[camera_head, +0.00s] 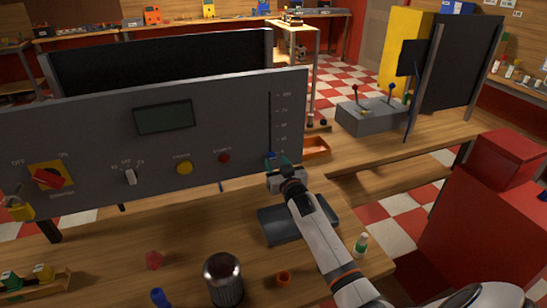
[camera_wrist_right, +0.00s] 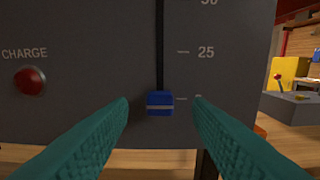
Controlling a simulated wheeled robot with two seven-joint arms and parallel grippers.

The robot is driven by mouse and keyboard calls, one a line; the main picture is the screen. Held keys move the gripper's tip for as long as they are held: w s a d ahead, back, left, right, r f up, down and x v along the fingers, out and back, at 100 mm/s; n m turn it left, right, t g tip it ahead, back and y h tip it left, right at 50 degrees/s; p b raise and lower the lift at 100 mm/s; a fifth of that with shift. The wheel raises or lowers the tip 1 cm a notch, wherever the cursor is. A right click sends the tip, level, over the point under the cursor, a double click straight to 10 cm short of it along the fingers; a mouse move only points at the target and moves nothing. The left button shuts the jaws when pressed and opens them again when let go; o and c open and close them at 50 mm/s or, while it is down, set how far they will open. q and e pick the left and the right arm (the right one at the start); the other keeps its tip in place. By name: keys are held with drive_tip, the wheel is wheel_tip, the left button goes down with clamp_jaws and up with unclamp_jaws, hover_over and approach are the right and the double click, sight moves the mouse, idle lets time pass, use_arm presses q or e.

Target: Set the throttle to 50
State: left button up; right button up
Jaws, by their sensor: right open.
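The throttle is a blue slider knob (camera_wrist_right: 160,103) on a black vertical slot (camera_wrist_right: 160,45) at the right end of a grey control panel (camera_head: 90,117). In the wrist view it sits at the slot's low end, level with the lowest tick and well below the 25 mark (camera_wrist_right: 206,53). The 50 mark (camera_wrist_right: 209,2) is cut by the top edge. My right gripper (camera_head: 276,161) is open at the panel, its teal fingers on either side of the knob with gaps visible. In the head view the gripper partly hides the knob. My left gripper is not in view.
The panel also carries a dark display (camera_head: 165,117), a red rotary switch (camera_head: 48,178), a small selector (camera_head: 130,176), a yellow button (camera_head: 183,167) and a red CHARGE button (camera_wrist_right: 30,81). A dark metal cylinder (camera_head: 223,279) and a small bottle (camera_head: 361,244) stand on the table in front.

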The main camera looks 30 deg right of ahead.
sight(273, 157)
drive_tip(key=shift+x, duration=1.7)
drive_tip(key=shift+c, duration=0.4)
clamp_jaws()
